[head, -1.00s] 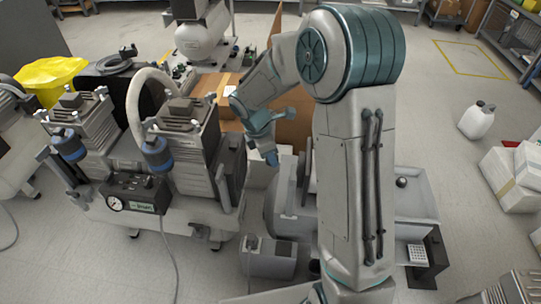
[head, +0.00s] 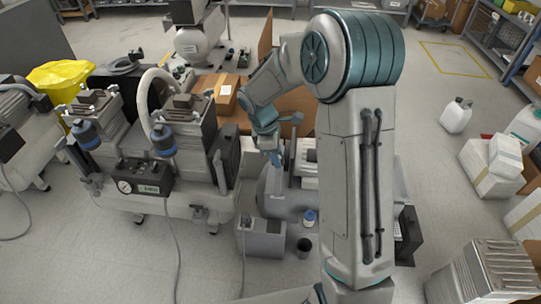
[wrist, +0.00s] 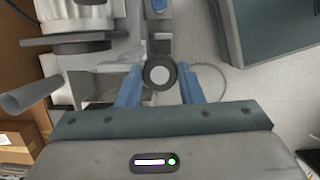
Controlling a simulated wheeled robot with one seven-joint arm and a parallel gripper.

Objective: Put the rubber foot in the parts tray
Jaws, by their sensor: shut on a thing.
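The rubber foot (wrist: 160,85), a dark round ring with a pale centre, is between the two blue fingers of my gripper (wrist: 160,82) in the wrist view. The fingers are shut on its sides and hold it off the floor. In the head view my gripper (head: 277,157) points down, right of the twin-headed compressor. The foot is too small to make out there. I cannot pick out the parts tray with certainty in either view.
The compressor (head: 165,205) stands close on the left, with a gauge box on its front. A grey box (head: 262,240), a blue-capped bottle (head: 309,219) and a dark cup (head: 304,246) stand below my gripper. Cardboard boxes (head: 228,92) lie behind.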

